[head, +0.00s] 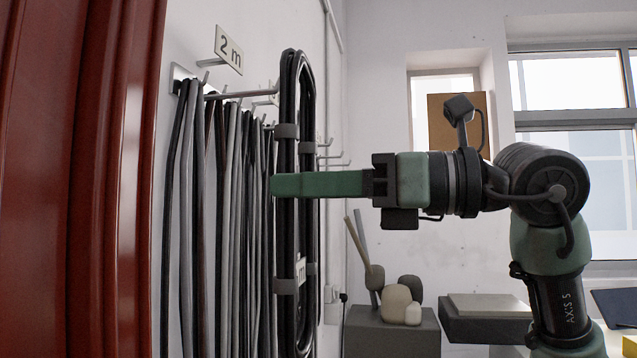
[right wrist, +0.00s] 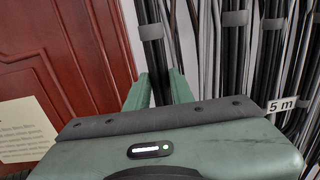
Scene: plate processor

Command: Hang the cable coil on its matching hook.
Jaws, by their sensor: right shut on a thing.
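A tall black cable coil (head: 286,108) with grey bands hangs upright in the middle of the head view, beside the wall hooks. My right gripper (head: 284,184) comes in from the right and is shut on the coil's side, between its upper and lower bands. In the right wrist view its fingers (right wrist: 160,88) close around a black strand of the coil (right wrist: 152,55). A tag on the coil (head: 300,271) is partly hidden; only an "m" is clear. A long hook (head: 240,94) reaches toward the coil's top; I cannot tell whether it carries it. My left gripper is out of view.
Black, grey and brown cables (head: 228,200) hang along the wall, under a "2 m" sign (head: 229,49). More hooks (head: 335,160) stand farther back. A red panel (head: 75,180) closes off the left. A "5 m" label (right wrist: 282,104) shows in the wrist view.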

